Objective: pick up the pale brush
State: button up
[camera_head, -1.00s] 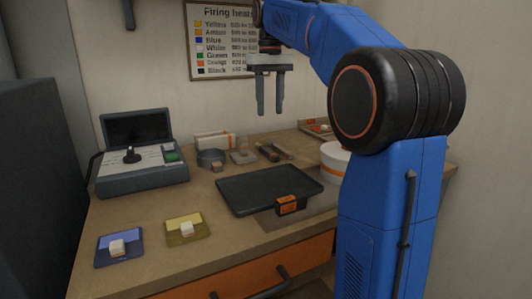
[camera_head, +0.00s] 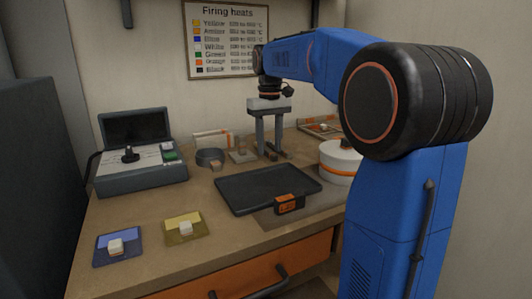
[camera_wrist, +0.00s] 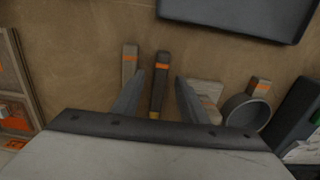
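The pale brush (camera_wrist: 129,65), grey-beige with an orange band, lies on the bench in the wrist view, left of a dark brush (camera_wrist: 160,75) with an orange band. My gripper (camera_head: 270,150) is open and empty, pointing down low over the brushes at the back of the bench. In the wrist view my fingers (camera_wrist: 160,78) stand either side of the dark brush; the left finger is between the two brushes and partly covers the pale brush's near end. I cannot tell the fingers' exact height above the bench.
A dark tray (camera_head: 240,191) lies in front. A grey round dish (camera_wrist: 245,113) and a pale block (camera_wrist: 207,99) are right of the fingers in the wrist view. A white round container (camera_head: 338,172) and a shallow tray (camera_head: 318,126) stand at right in the head view.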

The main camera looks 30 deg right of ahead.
aim_at(269, 151)
jog(key=shift+f, duration=0.55)
grip_shut()
jog(key=shift+r, duration=0.1)
notch_tip(269, 151, up, 10)
dwell(0.3)
jog(key=c, duration=0.7)
grip_release()
grip_shut()
